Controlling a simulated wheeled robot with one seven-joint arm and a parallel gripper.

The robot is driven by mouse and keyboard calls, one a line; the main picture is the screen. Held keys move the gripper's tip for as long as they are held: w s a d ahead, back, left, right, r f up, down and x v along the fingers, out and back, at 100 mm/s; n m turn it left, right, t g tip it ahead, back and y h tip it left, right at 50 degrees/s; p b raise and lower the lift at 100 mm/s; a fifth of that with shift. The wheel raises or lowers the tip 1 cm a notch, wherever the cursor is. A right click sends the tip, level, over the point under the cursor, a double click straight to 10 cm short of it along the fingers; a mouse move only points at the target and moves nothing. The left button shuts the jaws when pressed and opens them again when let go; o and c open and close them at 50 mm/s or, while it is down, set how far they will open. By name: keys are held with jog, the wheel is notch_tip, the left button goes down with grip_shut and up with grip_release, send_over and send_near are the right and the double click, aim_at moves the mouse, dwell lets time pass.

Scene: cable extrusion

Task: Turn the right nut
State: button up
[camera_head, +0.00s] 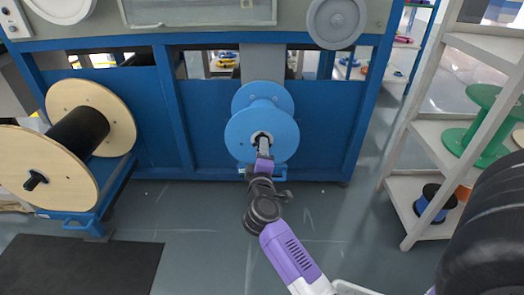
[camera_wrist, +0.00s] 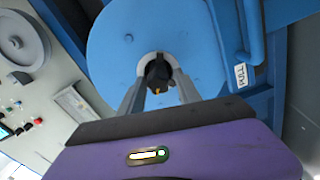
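The nut (camera_wrist: 158,72) is a small dark piece with a bit of orange at the centre of the blue spool (camera_wrist: 115,45). In the head view the dark nut (camera_head: 261,137) is partly hidden by my gripper (camera_head: 264,150), which points at the hub of the blue spool (camera_head: 285,135). In the wrist view the two grey fingers of my gripper (camera_wrist: 158,84) reach forward, one on each side of the nut. The fingers are apart with the nut between their tips. Whether they touch it I cannot tell.
The spool sits against a blue machine frame (camera_head: 210,125). A wooden-flanged reel (camera_head: 85,95) with black cable stands on the left. A white shelf (camera_head: 415,190) with green and blue spools is on the right. A PULL label (camera_wrist: 241,75) marks a blue part beside the spool.

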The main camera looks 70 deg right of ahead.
jog(key=shift+o, duration=0.4)
jog(key=v, duration=0.7)
jog(key=shift+a, duration=0.35)
jog(key=shift+s, duration=0.15)
dwell(0.4)
dwell(0.4)
